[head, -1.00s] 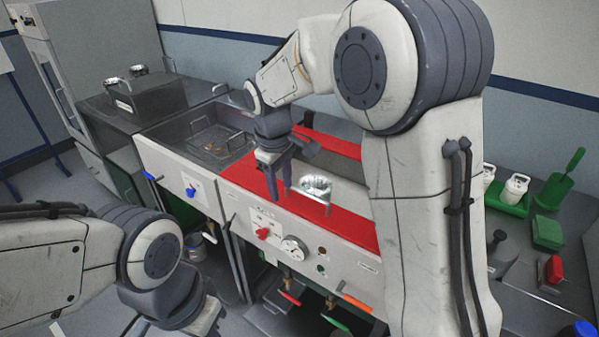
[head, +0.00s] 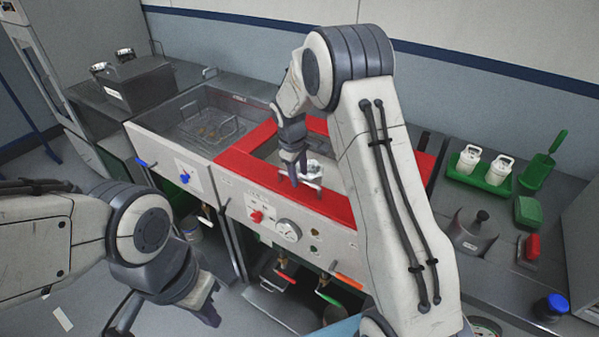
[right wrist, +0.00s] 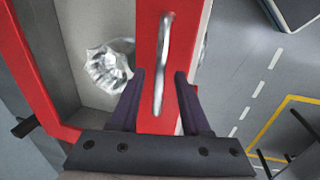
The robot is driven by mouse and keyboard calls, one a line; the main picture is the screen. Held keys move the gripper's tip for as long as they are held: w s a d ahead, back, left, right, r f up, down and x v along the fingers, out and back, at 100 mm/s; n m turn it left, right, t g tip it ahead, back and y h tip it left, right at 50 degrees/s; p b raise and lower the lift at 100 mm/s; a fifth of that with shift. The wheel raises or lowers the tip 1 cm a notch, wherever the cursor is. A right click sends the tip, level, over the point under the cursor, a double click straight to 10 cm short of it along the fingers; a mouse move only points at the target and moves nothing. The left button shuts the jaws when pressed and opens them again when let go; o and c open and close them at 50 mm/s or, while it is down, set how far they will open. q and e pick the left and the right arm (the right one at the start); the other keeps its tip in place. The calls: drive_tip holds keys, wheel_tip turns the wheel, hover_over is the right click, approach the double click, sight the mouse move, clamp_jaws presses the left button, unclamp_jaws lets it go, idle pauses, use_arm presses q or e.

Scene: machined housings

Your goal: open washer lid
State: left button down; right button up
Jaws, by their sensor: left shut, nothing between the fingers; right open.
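The washer (head: 345,211) has a red frame around a pale grey window or basin; I cannot tell whether glass covers it. A silver bar handle (head: 312,184) stands on the frame's front strip and shows upright in the right wrist view (right wrist: 164,60). My right gripper (head: 299,176) is open above the front strip. In the wrist view its two dark fingers (right wrist: 159,85) lie on either side of the handle, apart from it. A shiny metal housing (right wrist: 107,68) shows inside the frame. My left gripper (head: 207,305) is shut and empty at lower left, away from the washer.
A sink with a wire basket (head: 212,128) adjoins the washer on the left. The washer's front has a red knob (head: 256,216) and a gauge (head: 288,230). A green tray (head: 479,177) with white bottles stands on the right counter.

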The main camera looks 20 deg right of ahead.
drive_tip(key=shift+f, duration=0.15)
clamp_jaws()
drive_tip(key=shift+w, duration=0.1)
idle(1.3)
